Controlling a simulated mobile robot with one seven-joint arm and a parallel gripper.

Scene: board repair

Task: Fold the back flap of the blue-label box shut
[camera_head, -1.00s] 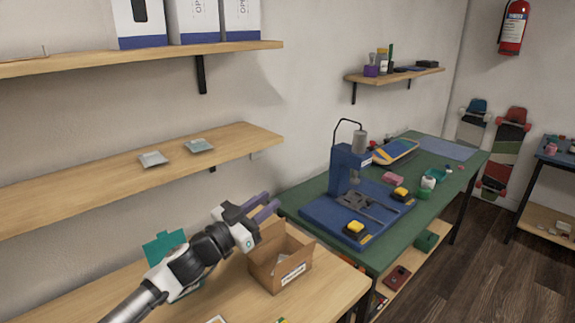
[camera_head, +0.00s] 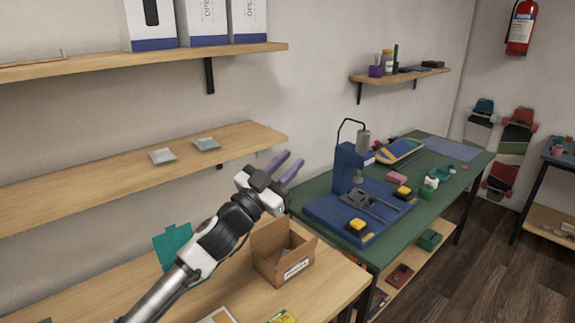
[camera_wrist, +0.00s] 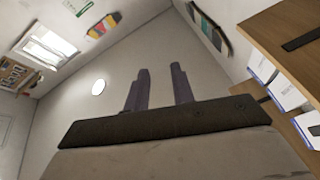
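The cardboard box (camera_head: 267,263) with a blue-edged white label (camera_head: 296,268) stands on the wooden bench, its top open. Something light lies inside the box. My gripper (camera_head: 288,168) is raised above and behind the box, apart from it, its two purple-grey fingers spread and empty. The wrist view shows the fingers (camera_wrist: 160,88) apart with nothing between them, pointing toward the wall and ceiling.
Wall shelves (camera_head: 110,168) hang behind my arm, the lower one with two small packets. A green-topped bench (camera_head: 440,170) with a blue press (camera_head: 350,175) stands to the right. A teal sheet (camera_head: 172,245) is left of my arm. Papers lie at the bench front.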

